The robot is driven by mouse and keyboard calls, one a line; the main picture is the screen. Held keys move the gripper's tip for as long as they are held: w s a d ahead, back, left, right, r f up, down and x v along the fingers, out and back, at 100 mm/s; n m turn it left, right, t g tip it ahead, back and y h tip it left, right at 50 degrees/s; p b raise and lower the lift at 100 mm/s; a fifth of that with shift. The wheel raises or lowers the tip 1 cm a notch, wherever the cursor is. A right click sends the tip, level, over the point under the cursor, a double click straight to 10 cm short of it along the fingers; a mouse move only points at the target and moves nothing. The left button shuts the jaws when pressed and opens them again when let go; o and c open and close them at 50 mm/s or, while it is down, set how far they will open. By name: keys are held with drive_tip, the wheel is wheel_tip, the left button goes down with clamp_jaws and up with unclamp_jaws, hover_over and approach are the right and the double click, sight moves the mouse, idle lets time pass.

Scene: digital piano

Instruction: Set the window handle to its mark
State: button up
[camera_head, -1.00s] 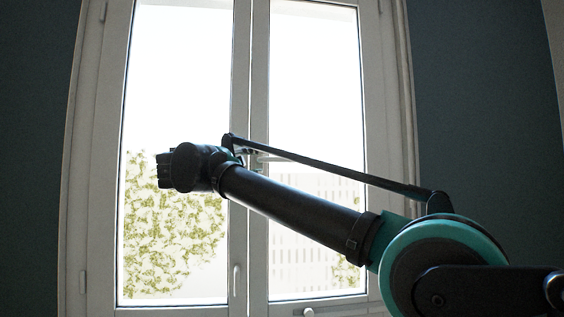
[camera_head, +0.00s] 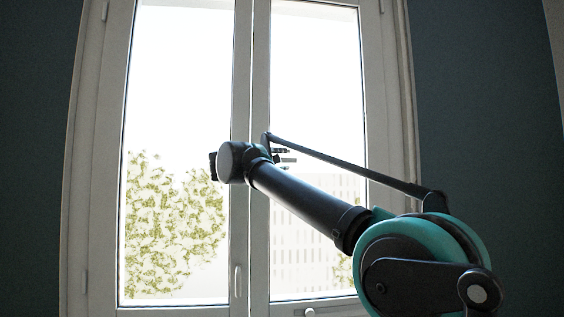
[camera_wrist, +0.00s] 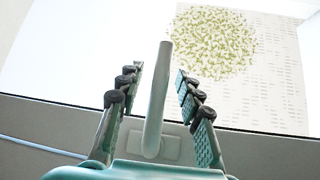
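In the wrist view the pale grey window handle (camera_wrist: 158,92) rises from a base plate on the window frame. It stands between the two fingers of my gripper (camera_wrist: 160,88). The fingers are spread, with a visible gap on each side of the handle. In the head view my gripper (camera_head: 283,156) is partly hidden behind my wrist, in front of the middle of the window. The handle there is hidden behind my arm. I cannot make out a mark in either view.
The white window frame (camera_head: 240,70) has two tall panes. A small white handle-shaped fitting (camera_head: 238,281) is low on the middle frame, and another (camera_head: 309,312) is at the bottom edge. Dark walls (camera_head: 480,120) flank the window.

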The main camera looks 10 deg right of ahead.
drive_tip(key=shift+c, duration=0.6)
clamp_jaws()
drive_tip(key=shift+f, duration=0.1)
drive_tip(key=a+f+m+g+y, duration=0.5)
drive_tip(key=m+y, duration=0.4)
drive_tip(key=y, duration=0.3)
drive_tip(key=shift+a+f, duration=0.7)
drive_tip(key=shift+a, duration=0.2)
drive_tip(key=shift+m, duration=0.3)
